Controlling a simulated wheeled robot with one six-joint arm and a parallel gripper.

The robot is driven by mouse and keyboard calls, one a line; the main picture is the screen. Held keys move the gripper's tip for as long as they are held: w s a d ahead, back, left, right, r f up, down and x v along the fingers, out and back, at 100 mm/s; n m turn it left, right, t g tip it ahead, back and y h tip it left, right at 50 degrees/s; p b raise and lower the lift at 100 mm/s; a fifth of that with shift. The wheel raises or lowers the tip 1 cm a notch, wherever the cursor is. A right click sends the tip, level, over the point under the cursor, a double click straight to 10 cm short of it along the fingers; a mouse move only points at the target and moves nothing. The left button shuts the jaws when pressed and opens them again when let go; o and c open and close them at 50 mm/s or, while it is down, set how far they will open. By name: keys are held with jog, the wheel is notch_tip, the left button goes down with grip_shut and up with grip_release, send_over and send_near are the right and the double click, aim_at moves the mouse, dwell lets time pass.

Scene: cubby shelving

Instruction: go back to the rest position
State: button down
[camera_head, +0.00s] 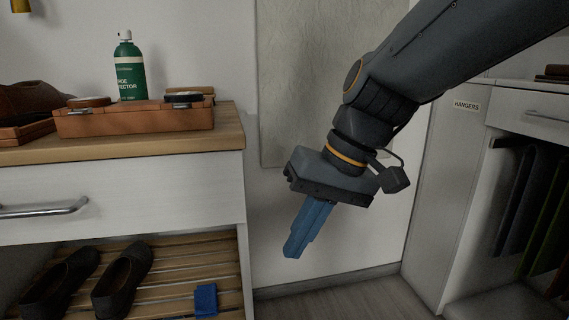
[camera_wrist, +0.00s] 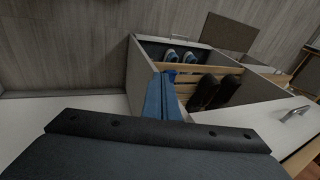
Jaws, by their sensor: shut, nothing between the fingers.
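My gripper (camera_head: 297,248) hangs from my arm in the middle of the head view, in the open gap between the drawer cabinet and the hangers unit. Its blue fingers are shut together with nothing between them, pointing down and slightly left. In the wrist view the shut fingers (camera_wrist: 165,98) point toward the slatted shoe shelf below. No object touches the gripper in either view.
The wooden-topped cabinet (camera_head: 120,190) stands left, with a brown box (camera_head: 135,120) and green spray bottle (camera_head: 129,72) on top. Dark shoes (camera_head: 122,280) and a blue item (camera_head: 206,299) lie on its slatted shelf. The hangers unit (camera_head: 455,190) stands right.

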jog(key=s+a+f+n+h, duration=0.35)
jog(key=s+f, duration=0.45)
jog(key=s, duration=0.4)
jog(key=d+r+m+p, duration=0.3)
jog(key=d+r+p, duration=0.7)
jog(key=r+p, duration=0.4)
jog(key=d+r+m+h+p, duration=0.1)
jog(key=d+r+m+p, duration=0.2)
jog(key=d+r+p, duration=0.7)
notch_tip(320, 180, up, 4)
jog(key=p, duration=1.3)
jog(key=shift+d, duration=0.3)
jog(key=shift+w+m, duration=0.1)
jog(key=shift+m, duration=0.25)
